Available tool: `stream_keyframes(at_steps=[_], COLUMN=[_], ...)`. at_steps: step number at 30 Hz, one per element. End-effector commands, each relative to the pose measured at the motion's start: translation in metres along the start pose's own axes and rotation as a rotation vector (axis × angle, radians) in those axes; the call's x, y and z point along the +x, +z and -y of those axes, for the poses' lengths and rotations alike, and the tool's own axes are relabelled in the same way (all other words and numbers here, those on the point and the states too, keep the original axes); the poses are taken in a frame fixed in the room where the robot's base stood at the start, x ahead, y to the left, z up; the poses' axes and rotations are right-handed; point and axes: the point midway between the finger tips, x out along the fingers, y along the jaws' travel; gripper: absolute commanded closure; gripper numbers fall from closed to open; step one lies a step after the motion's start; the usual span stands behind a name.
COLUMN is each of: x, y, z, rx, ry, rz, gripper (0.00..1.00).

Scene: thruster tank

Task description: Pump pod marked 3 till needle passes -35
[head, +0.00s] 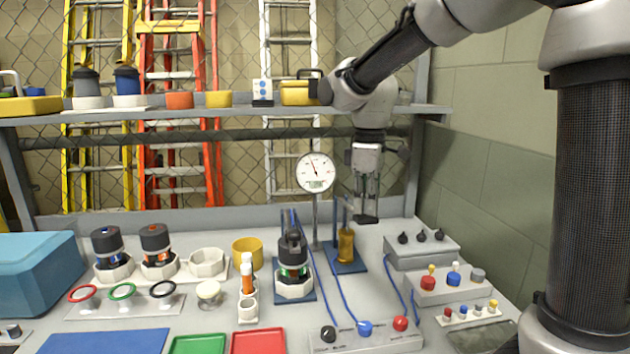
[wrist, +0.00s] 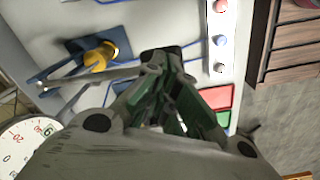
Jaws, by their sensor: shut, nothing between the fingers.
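My gripper (head: 366,217) is shut and empty, pointing down above the back right of the bench, right of the gauge. In the wrist view its fingers (wrist: 165,60) meet at the middle. A round white gauge (head: 315,172) stands on a post; its thin needle points up and slightly left, and its numbers are too small to read. Part of its dial shows in the wrist view (wrist: 25,145), without a clear needle. Black-topped pods are a blue-marked one (head: 106,243), an orange-marked one (head: 155,240), and a green-banded one (head: 292,255) on a blue plate. No number 3 is legible.
Blue hoses run to a panel with black, blue and red knobs (head: 365,328). Grey control boxes (head: 421,249) stand at the right. A shelf (head: 220,113) spans the back. Green (head: 199,345) and red trays (head: 258,342) lie in front.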

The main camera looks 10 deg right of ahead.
Motion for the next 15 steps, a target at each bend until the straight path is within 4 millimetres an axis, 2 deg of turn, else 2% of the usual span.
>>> stream_keyframes(at_steps=[15], x=[0.06], y=[0.0], z=[0.0], rx=[0.0], ry=[-0.003], rz=[0.003], gripper=[1.0])
